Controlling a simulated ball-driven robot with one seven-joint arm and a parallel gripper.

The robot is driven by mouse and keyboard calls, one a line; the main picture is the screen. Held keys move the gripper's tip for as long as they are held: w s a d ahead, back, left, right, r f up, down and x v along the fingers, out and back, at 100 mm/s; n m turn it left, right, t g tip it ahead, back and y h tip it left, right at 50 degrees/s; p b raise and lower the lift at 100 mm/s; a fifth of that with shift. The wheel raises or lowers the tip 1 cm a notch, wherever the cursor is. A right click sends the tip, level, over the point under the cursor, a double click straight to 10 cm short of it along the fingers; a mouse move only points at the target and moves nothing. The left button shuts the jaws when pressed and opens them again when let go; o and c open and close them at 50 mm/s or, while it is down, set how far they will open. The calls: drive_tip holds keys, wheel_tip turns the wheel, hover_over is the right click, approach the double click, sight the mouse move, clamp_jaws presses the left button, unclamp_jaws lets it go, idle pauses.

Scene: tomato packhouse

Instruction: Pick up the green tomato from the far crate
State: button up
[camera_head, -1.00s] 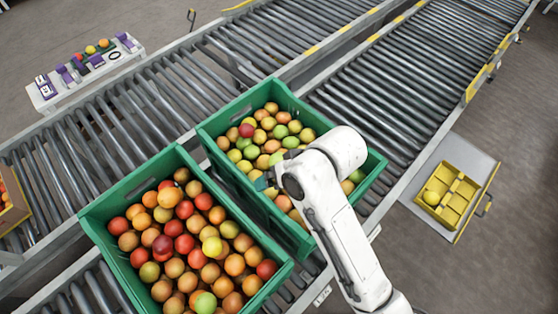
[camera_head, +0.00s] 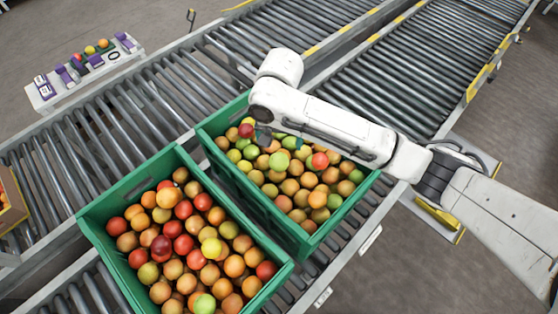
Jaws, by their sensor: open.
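The far crate (camera_head: 250,204) is green and full of orange, red and green tomatoes. Several green tomatoes lie in it; a bright green tomato (camera_head: 279,160) lies near its middle, and another (camera_head: 335,201) is toward its right end. My gripper (camera_head: 265,138) is open, over the upper left part of the far crate beside the green tomatoes. Only a small dark part of the gripper shows below my white arm. My arm hides the crate's upper right part. I cannot tell whether the fingers touch a tomato.
A near green crate (camera_head: 117,259) of mostly red and orange tomatoes stands close at the lower left. Roller conveyors (camera_head: 410,85) run on both sides. A white sample tray (camera_head: 97,70) is at the upper left.

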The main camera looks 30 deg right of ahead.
sight(279, 157)
wheel_tip(279, 157, down, 10)
drive_tip(key=shift+w, duration=0.1)
idle(0.4)
drive_tip(key=shift+a, duration=0.1)
drive_tip(key=c, duration=0.8)
drive_tip(key=shift+c, duration=0.2)
